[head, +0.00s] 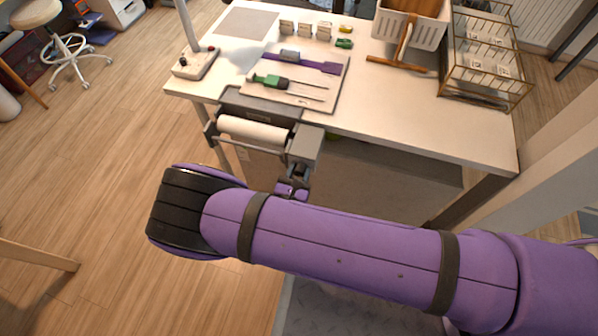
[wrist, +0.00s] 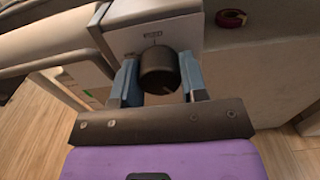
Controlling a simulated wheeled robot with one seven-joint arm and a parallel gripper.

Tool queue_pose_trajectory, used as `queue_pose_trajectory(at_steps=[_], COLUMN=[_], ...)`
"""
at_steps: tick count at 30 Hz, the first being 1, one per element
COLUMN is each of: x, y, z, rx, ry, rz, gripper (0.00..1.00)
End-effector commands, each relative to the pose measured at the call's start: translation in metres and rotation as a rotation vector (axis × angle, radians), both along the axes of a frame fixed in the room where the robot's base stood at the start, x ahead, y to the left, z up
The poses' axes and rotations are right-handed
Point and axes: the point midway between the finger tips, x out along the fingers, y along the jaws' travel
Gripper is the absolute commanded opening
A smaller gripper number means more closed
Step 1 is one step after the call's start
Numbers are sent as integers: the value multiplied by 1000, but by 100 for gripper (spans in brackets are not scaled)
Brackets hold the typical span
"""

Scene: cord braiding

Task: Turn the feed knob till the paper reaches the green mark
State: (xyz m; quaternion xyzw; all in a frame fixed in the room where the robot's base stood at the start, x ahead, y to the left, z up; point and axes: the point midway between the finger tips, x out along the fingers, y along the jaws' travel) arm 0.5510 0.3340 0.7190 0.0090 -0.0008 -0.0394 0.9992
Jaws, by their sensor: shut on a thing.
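The black feed knob (wrist: 158,72) sticks out of the light end box (wrist: 150,32) of the feeder in the wrist view. My gripper (wrist: 159,80) is shut on the knob, one blue-grey finger on each side. In the head view, my gripper (head: 292,188) is small and partly hidden at the end box (head: 304,146). The white paper roll (head: 253,131) lies in the feeder at the table's front edge. A small green patch (wrist: 88,97) shows on a pale surface left of the knob; I cannot tell how far the paper's edge is from it.
A wire rack (head: 487,60) and a white basket (head: 410,25) stand at the back right.

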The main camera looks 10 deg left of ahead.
Motion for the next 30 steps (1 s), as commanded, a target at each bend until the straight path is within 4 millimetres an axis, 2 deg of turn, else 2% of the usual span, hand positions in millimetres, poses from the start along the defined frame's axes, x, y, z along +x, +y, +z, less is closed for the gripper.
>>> queue_pose_trajectory(at_steps=[15,30], x=[-2,-2], y=[0,0], z=[-2,-2], rx=[420,565], ry=[-26,-38], rz=[0,0], gripper=[16,16])
